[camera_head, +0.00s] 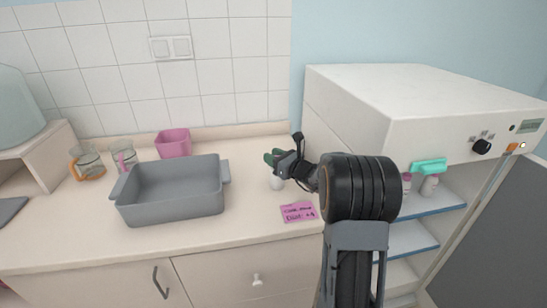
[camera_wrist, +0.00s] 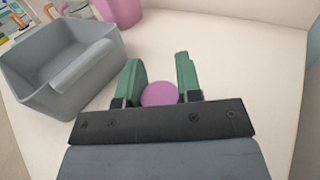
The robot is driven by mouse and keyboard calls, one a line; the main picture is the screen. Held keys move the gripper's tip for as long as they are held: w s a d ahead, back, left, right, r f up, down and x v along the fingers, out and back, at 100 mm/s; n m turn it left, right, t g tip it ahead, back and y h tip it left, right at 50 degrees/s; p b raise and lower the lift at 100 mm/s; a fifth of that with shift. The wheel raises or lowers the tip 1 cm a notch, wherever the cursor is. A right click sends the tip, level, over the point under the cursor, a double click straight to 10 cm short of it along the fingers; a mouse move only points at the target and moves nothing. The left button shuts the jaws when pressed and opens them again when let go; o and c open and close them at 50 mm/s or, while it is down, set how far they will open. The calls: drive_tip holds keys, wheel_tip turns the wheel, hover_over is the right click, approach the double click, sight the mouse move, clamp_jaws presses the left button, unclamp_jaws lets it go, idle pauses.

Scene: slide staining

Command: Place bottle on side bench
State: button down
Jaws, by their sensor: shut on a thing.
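My gripper (camera_head: 277,158) has green fingers and is over the bench (camera_head: 262,215), right of the grey tub. It is shut on a small bottle (camera_head: 276,183), whose white body shows below the fingers. In the wrist view, the bottle's round pink-purple cap (camera_wrist: 159,94) sits between the two green fingers (camera_wrist: 162,80). The bottle looks upright and is at or just above the bench top; I cannot tell whether it touches. My arm hides part of the bench to the right.
A grey tub (camera_head: 172,190) stands to the left, with a pink container (camera_head: 173,143) and glass jugs (camera_head: 88,161) behind it.

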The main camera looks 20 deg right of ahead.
drive_tip(key=c, duration=0.8)
unclamp_jaws()
drive_tip(key=shift+f, duration=0.1)
